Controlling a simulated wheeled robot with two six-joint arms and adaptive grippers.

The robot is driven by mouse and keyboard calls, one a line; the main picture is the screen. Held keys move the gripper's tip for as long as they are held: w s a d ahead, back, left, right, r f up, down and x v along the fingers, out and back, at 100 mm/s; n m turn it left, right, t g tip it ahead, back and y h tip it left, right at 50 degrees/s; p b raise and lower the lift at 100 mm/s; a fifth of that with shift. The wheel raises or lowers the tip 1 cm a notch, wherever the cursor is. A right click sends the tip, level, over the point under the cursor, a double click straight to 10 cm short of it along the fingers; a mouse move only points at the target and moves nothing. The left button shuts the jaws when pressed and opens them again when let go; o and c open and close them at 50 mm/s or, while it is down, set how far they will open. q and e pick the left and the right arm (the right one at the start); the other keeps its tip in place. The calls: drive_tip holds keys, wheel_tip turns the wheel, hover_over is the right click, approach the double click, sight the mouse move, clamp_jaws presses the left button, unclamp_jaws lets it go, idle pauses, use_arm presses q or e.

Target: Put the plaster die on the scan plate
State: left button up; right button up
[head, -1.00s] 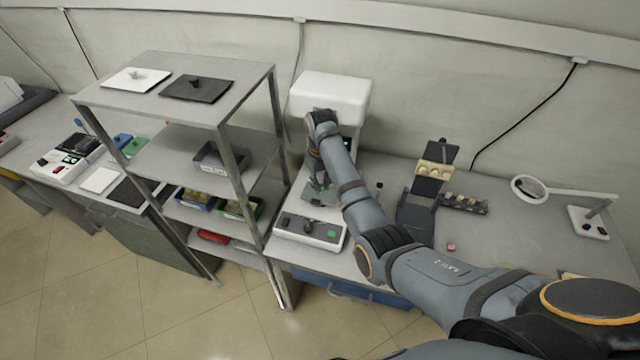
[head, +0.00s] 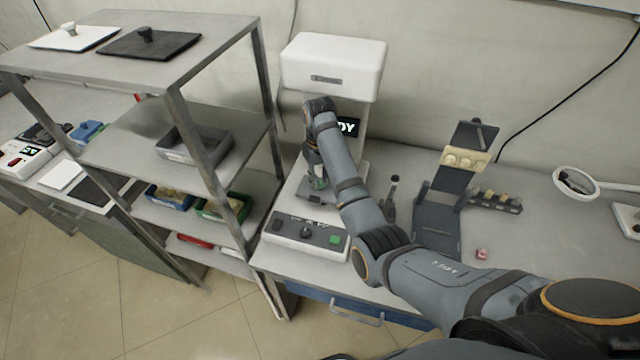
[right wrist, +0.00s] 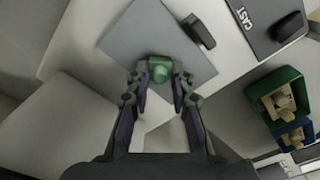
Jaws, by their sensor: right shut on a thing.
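My left gripper is not in view.
The white scanner (head: 335,62) has a lit display behind my arm and a control panel (head: 305,235) in front. A metal rack (head: 185,120) with trays and bins stands close on the left. A dark stand (head: 438,215) and a magnifier lamp (head: 575,183) are on the right.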

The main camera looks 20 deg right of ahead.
clamp_jaws()
drive_tip(key=shift+s+r, duration=0.1)
drive_tip(key=shift+r, duration=0.05)
drive_tip(key=shift+s+p, duration=0.15)
drive_tip(key=shift+p, duration=0.2)
drive_tip(key=o, duration=0.9)
unclamp_jaws()
drive_tip(key=shift+f, duration=0.25)
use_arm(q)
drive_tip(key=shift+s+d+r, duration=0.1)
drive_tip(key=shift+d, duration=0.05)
use_arm(e)
drive_tip(key=shift+r, duration=0.1)
